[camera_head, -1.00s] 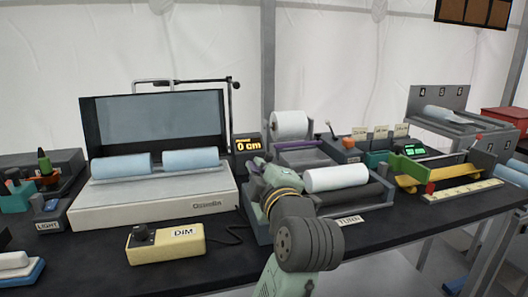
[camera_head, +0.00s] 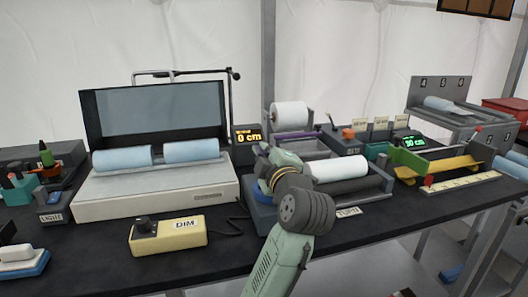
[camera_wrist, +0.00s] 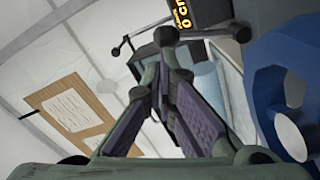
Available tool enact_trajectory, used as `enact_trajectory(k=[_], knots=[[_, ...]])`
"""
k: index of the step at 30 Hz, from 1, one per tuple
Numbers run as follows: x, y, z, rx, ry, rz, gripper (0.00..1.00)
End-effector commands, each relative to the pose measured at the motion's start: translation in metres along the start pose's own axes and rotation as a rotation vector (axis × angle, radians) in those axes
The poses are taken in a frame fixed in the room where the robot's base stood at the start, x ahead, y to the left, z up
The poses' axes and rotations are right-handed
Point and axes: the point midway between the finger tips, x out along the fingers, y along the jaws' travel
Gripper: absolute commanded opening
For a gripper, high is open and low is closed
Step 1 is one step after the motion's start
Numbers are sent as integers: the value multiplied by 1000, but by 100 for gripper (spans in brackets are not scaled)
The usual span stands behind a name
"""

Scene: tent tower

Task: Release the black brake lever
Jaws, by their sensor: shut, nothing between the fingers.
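My gripper shows in the wrist view (camera_wrist: 167,72), its two purple-padded fingers shut with nothing between them. A dark bar with a black ball end (camera_wrist: 166,36) shows just beyond the fingertips. I cannot tell whether it is the black brake lever, or whether the fingers touch it. In the head view my arm reaches over the left end of the grey roller unit (camera_head: 378,190), which carries a white roll (camera_head: 337,170) and a TURN label. My wrist and arm cover that end, so no brake lever can be made out there. A blue rounded part (camera_wrist: 272,85) stands right of the fingers.
The display (camera_head: 246,137) reads 0 cm behind my wrist. A light machine with two blue rolls (camera_head: 205,192) stands left, with a yellow DIM box (camera_head: 190,235) in front. A second white roll (camera_head: 289,115) and a green-and-yellow rig (camera_head: 440,168) stand behind and right.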

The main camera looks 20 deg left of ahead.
Motion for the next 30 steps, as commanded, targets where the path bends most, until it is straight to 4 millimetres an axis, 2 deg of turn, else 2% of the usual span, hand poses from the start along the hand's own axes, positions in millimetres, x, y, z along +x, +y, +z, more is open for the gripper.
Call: enact_trajectory(k=[12, 30], knots=[[5, 2, 20, 165, -4, -5, 0], [8, 4, 16, 185, 0, -8, 0]])
